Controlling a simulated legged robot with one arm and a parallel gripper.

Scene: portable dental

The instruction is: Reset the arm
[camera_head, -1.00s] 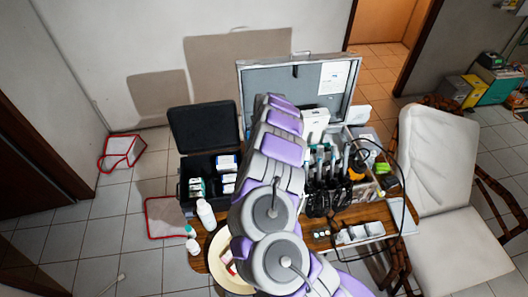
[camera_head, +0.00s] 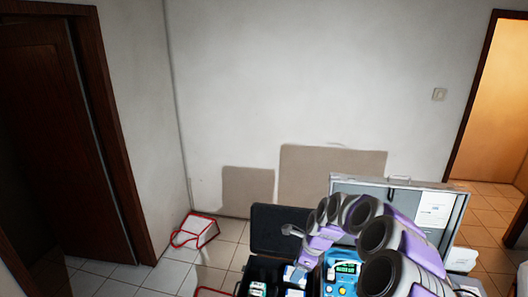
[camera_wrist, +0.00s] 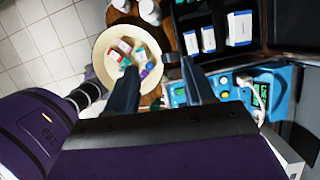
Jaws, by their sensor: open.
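My arm, purple and grey, rises at the lower right of the head view and bends over to the left. My gripper (camera_head: 292,231) shows small at its end, above the black case (camera_head: 275,226). In the wrist view my gripper (camera_wrist: 160,66) has its two dark fingers apart, with nothing held between them. Below the fingers are a round cream dish (camera_wrist: 101,46) with small coloured packets in it and a blue device (camera_wrist: 222,84) with a green screen. The blue device (camera_head: 338,284) also shows beside my arm in the head view.
A silver case with an open lid (camera_head: 345,187) stands behind my arm. White boxes (camera_wrist: 239,27) sit in the black case, and white bottles (camera_wrist: 150,10) stand by the dish. A red-edged bag (camera_head: 195,231) lies on the tiled floor by the wall. The space above the table is open.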

